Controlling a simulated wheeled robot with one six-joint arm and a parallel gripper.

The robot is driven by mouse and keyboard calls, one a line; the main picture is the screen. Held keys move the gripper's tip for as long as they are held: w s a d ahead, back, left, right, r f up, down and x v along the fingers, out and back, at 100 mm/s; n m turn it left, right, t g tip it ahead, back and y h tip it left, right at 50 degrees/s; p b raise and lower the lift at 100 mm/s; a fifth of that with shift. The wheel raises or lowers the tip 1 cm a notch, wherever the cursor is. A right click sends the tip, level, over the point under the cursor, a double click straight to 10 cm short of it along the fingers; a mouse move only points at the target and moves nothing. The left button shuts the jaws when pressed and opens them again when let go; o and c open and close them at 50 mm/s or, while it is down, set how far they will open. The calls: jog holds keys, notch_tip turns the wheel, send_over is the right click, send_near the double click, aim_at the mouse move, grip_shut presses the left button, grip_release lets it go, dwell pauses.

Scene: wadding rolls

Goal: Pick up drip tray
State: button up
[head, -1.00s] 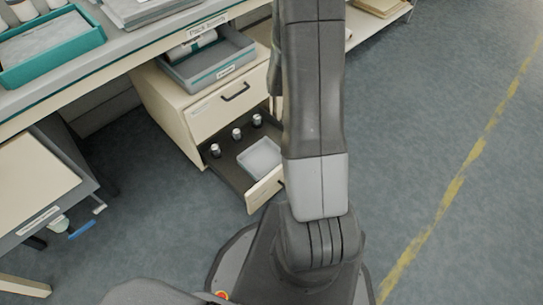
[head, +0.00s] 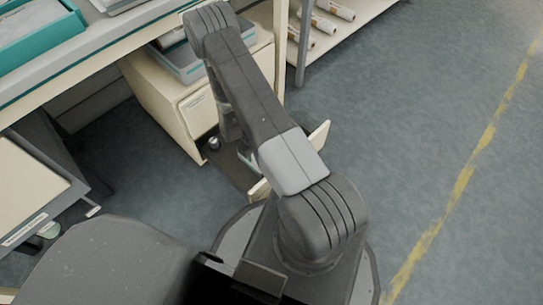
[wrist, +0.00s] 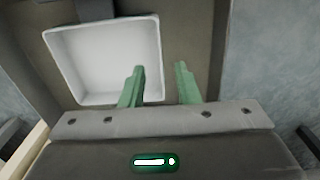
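The drip tray (wrist: 105,55) is a shallow white tray with a raised rim, seen from above in the wrist view. It lies in the open drawer (head: 225,168). My gripper (wrist: 160,68) has green fingers standing apart with nothing held between them. In the wrist picture the left finger overlaps the tray's right part, and the right finger is beyond its right wall, over the dark drawer floor. I cannot tell how high the fingertips are above the tray. In the head view my arm hides most of the tray and the gripper.
The drawer belongs to a cream cabinet (head: 160,100) under a workbench. A small dark bottle with a pale cap (head: 213,143) stands in the drawer. A grey bin (head: 180,65) sits on the cabinet. A shelf (head: 350,28) with rolls is behind. The floor at right is clear.

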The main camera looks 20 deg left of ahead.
aim_at(255, 169)
notch_tip(255, 169, down, 13)
jog(key=b, duration=0.4)
jog(key=shift+d+b, duration=0.1)
jog(key=shift+b, duration=0.2)
jog(key=shift+r, duration=0.1)
grip_shut()
